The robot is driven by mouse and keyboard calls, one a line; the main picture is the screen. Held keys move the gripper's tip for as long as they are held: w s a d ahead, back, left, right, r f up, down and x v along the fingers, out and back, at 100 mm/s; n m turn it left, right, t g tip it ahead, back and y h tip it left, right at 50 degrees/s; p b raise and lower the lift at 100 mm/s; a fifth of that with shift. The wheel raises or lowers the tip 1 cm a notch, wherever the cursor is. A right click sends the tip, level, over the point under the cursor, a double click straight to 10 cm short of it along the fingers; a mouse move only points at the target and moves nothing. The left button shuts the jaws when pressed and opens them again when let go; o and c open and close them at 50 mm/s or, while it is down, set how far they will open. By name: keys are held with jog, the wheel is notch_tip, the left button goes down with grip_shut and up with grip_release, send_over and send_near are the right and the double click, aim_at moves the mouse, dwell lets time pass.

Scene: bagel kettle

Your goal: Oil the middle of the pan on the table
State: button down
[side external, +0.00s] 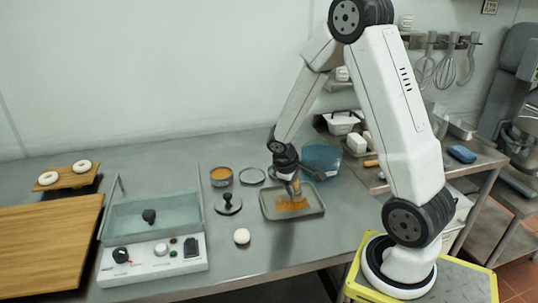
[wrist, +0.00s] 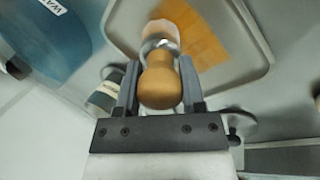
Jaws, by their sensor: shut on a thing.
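The pan (side external: 271,211) is a shallow grey tray lying flat on the metal table. An orange, oily-looking patch (side external: 296,205) covers its middle, with grey bare metal around it. My gripper (side external: 289,178) is over the pan, toward its back. In the wrist view my gripper (wrist: 160,78) is shut on the rounded wooden handle (wrist: 158,88) of a brush. The brush's pale bristles (wrist: 165,30) point down at the pan (wrist: 246,62), beside the orange patch (wrist: 205,45). I cannot tell whether the bristles touch the pan.
A pale dough ball (side external: 242,236) lies front left, near the glass-walled kettle (side external: 150,213).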

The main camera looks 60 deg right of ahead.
jog(key=shift+s+d, duration=1.2)
jog(key=shift+s, duration=0.15)
jog(key=shift+w+a, duration=1.8)
jog(key=shift+w, duration=0.15)
jog(key=shift+w+a, duration=1.8)
jog(key=shift+w, duration=0.15)
jog(key=shift+w+a+r, duration=0.1)
jog(key=shift+w+a, duration=0.05)
notch_tip(320, 180, up, 8)
